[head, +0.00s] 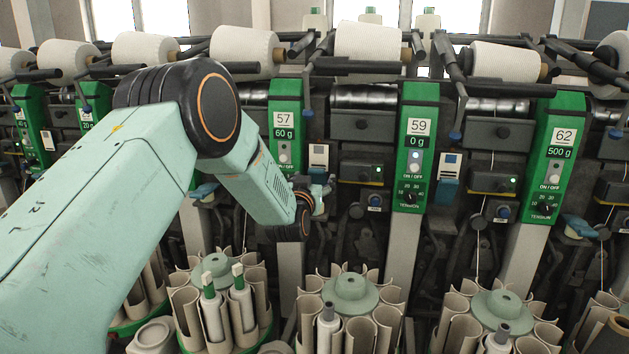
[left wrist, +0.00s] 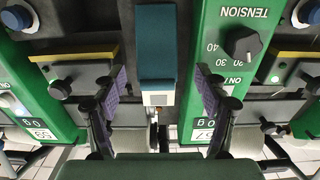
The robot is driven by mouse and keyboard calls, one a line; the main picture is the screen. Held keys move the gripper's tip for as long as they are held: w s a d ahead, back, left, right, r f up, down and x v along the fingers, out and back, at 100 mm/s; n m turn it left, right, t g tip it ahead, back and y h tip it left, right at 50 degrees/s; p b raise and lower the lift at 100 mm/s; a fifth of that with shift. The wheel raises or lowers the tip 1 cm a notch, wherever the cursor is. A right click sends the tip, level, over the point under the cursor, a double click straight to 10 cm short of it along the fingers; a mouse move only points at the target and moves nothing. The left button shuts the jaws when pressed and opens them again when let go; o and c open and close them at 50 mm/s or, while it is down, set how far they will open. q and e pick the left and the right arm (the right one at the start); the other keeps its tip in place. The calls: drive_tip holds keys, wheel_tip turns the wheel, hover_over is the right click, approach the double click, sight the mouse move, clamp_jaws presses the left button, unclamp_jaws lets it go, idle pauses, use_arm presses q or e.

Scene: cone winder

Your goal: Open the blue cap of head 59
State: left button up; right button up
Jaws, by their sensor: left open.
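The green panel marked 59 (head: 414,150) stands right of centre in the head view, with the panel marked 57 (head: 285,150) to its left. My left gripper (head: 318,196) reaches between these panels, beside panel 57. In the upside-down left wrist view, a blue cap (left wrist: 157,45) lies between the open fingers of my left gripper (left wrist: 160,85). A finger is on either side of the cap, with visible gaps. A pale label plate adjoins the cap. In the head view the gripper largely hides this cap. My right gripper is not in view.
Another blue cap (head: 447,192) sits between panel 59 and the panel marked 62 (head: 553,150). A yellow-topped box (left wrist: 75,68) is close to one finger, and a tension knob (left wrist: 242,44) projects beyond the other. Bobbin magazines (head: 350,300) stand below; yarn cones (head: 368,40) line the top.

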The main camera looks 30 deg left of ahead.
use_arm(q)
drive_tip(key=shift+w+d+r, duration=0.15)
drive_tip(key=shift+d+r, duration=0.05)
drive_tip(key=shift+r, duration=0.05)
drive_tip(key=shift+w+a+f, duration=0.15)
drive_tip(key=shift+f, duration=0.05)
drive_tip(key=shift+c, duration=0.9)
drive_tip(key=shift+r, duration=0.1)
drive_tip(key=c, duration=0.4)
clamp_jaws()
